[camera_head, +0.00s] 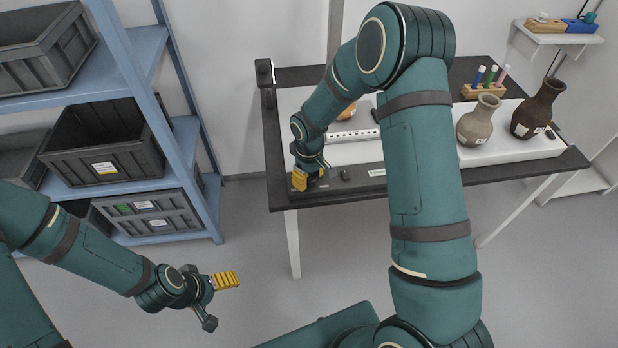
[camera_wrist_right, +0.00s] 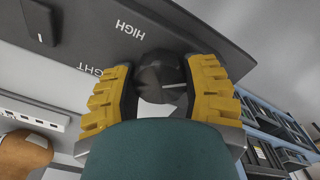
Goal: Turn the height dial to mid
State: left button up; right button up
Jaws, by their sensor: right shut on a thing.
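The height dial (camera_wrist_right: 162,78) is a dark faceted knob on the dark front panel of the table. In the right wrist view it sits between the two yellow-padded fingers of my right gripper (camera_wrist_right: 165,92), which is shut on it. White "HIGH" lettering shows beside the knob, and part of another word ending in "HT" shows farther left. In the head view my right gripper (camera_head: 306,180) is at the table's front left corner and hides the dial. My left gripper (camera_head: 226,281) hangs over the floor, away from the table; its opening is unclear.
A small dark knob or switch (camera_head: 345,175) is on the panel right of my right gripper. A white power strip (camera_head: 352,136) lies behind. A beige vase (camera_head: 477,122) and a brown vase (camera_head: 538,108) stand at right. A blue shelf (camera_head: 180,150) with crates stands left.

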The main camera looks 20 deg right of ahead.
aim_at(309, 176)
jog(key=shift+m, duration=0.6)
jog(key=o, duration=1.2)
notch_tip(309, 176, up, 12)
dwell(0.3)
